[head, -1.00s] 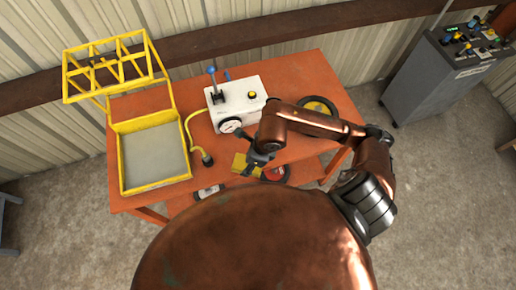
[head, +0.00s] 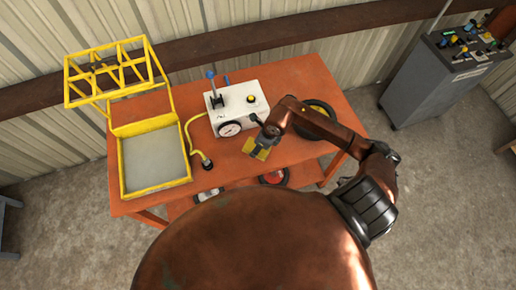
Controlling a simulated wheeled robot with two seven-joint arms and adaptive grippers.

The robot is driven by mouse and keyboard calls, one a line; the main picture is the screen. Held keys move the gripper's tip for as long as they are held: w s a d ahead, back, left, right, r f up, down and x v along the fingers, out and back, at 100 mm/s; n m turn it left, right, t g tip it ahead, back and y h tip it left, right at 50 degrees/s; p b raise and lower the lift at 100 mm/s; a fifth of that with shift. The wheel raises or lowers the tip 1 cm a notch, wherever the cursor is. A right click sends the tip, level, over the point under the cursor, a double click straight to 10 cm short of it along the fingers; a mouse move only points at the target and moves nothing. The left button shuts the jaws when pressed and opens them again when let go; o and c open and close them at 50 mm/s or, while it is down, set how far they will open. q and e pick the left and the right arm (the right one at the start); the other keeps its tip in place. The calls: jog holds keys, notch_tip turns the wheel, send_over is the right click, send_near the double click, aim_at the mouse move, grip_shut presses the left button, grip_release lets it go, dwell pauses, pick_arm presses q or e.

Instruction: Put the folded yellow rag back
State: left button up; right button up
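The folded yellow rag (head: 250,151) is over the right front part of the orange table, in front of the white gauge box (head: 240,108). My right gripper (head: 262,140) comes in from the right and is at the rag. Its grey finger part covers some of the rag, and it appears shut on it. The small size hides the exact grip and whether the rag touches the tabletop. My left gripper is not in view.
The orange table (head: 225,172) carries a yellow-framed tray (head: 155,162) at left, a yellow hose ending in a dark fitting (head: 207,164), and a dark ring-shaped item (head: 322,104) behind my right arm. A lower shelf holds round items. A grey control cabinet (head: 430,85) stands at right.

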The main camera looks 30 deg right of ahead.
jog(key=shift+w+d+f, duration=0.2)
jog(key=shift+f, duration=0.2)
jog(key=shift+w+d+f, duration=0.2)
jog(key=shift+f, duration=0.15)
notch_tip(320, 180, down, 2)
jog(key=shift+f+p, duration=0.15)
jog(key=shift+p, duration=0.15)
jog(key=shift+f, duration=0.25)
jog(key=o, duration=1.1)
jog(key=shift+f, duration=0.1)
jog(key=shift+r, duration=0.25)
jog(key=v, duration=1.1)
jog(key=shift+s+r+b, duration=0.15)
jog(key=shift+r+b, duration=0.2)
jog(key=shift+b, duration=0.05)
